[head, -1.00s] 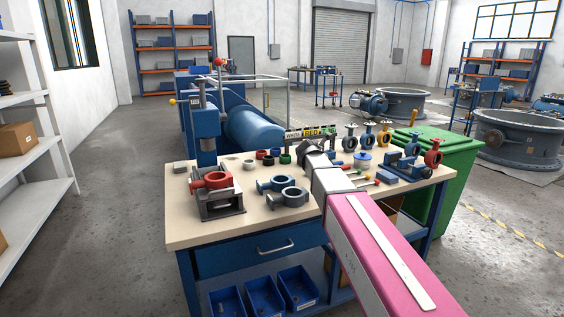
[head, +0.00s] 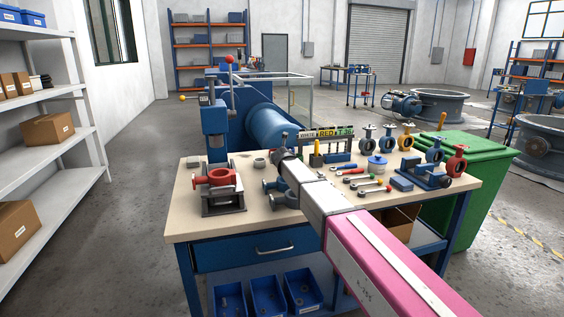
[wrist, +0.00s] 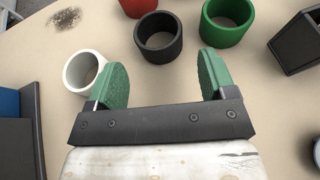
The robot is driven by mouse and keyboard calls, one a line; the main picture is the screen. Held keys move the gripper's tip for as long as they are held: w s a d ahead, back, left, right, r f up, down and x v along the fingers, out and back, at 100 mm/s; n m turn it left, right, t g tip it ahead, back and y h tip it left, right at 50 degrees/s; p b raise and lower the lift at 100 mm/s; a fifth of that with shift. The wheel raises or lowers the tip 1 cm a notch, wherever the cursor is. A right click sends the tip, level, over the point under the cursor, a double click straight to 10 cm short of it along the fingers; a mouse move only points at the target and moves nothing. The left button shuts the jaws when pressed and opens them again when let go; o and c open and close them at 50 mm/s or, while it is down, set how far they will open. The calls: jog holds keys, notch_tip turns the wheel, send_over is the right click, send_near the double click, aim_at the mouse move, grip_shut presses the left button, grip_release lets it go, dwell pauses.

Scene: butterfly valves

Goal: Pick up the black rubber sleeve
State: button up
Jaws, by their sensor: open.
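The black rubber sleeve (wrist: 158,38) stands upright on the tabletop in the wrist view, a short hollow cylinder. My gripper (wrist: 162,82), with green pads, is open and empty. The sleeve lies just ahead of the gap between its fingertips, near the middle, and I see no contact. A white sleeve (wrist: 84,71) stands close outside the left finger. A green sleeve (wrist: 228,22) stands ahead of the right finger, and a red sleeve (wrist: 138,5) shows at the top edge. In the head view my arm hides the sleeves and the gripper.
The workbench (head: 185,222) holds a red valve body in a fixture (head: 222,185) at left, tools (head: 365,183) and several valves at right. In the wrist view a dark box (wrist: 298,42) stands at right and a blue and dark object (wrist: 18,125) at left.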

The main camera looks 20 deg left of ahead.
jog(key=x, duration=0.8)
jog(key=shift+a+r, duration=0.1)
jog(key=shift+r, duration=0.05)
jog(key=c, duration=0.7)
